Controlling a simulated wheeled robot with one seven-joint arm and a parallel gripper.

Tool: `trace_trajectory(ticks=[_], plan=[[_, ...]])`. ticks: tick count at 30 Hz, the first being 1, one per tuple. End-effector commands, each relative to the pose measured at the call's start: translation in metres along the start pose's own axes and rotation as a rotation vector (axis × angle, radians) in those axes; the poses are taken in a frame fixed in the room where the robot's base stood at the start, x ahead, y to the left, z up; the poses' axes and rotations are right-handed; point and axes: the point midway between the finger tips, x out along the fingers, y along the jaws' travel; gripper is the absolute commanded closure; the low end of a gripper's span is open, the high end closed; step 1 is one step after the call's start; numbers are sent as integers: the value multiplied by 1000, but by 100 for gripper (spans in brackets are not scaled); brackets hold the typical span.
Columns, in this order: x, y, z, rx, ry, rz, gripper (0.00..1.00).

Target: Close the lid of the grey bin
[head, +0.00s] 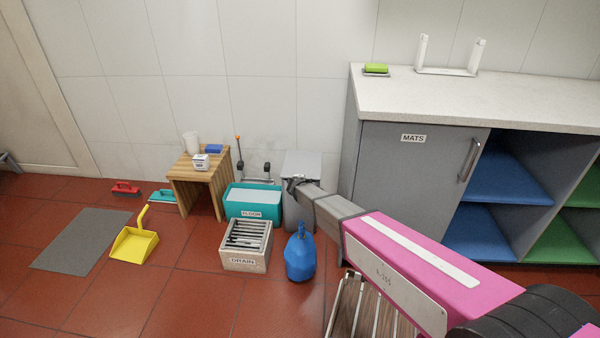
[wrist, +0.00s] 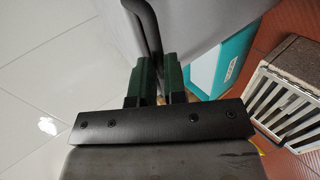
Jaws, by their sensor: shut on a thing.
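The grey bin (head: 291,212) stands against the back wall, between the teal box and the grey cabinet. Its paler lid panel (head: 304,163) shows above the body; I cannot tell its exact angle. My gripper (head: 294,183) is at the bin's upper front, partly hidden by my own arm. In the wrist view, the green-padded fingers (wrist: 156,78) are closed on a dark bar-like handle (wrist: 143,14) beside a large grey panel of the bin (wrist: 196,25). The fingers hide part of the handle.
The teal box (head: 254,200) stands left of the bin, with the wooden drain crate (head: 246,259) in front. A blue jug (head: 300,258) stands on the floor before the bin. The cabinet (head: 400,180) bounds the right. A wooden stool (head: 199,177) is farther left.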

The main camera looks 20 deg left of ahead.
Motion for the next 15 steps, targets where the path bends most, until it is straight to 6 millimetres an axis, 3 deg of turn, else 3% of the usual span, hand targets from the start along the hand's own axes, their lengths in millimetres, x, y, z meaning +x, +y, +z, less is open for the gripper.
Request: trace_trajectory(ticks=[6,15], plan=[[15,-25,1,0,-3,-3,100],[25,-37,1,4,-7,-9,100]])
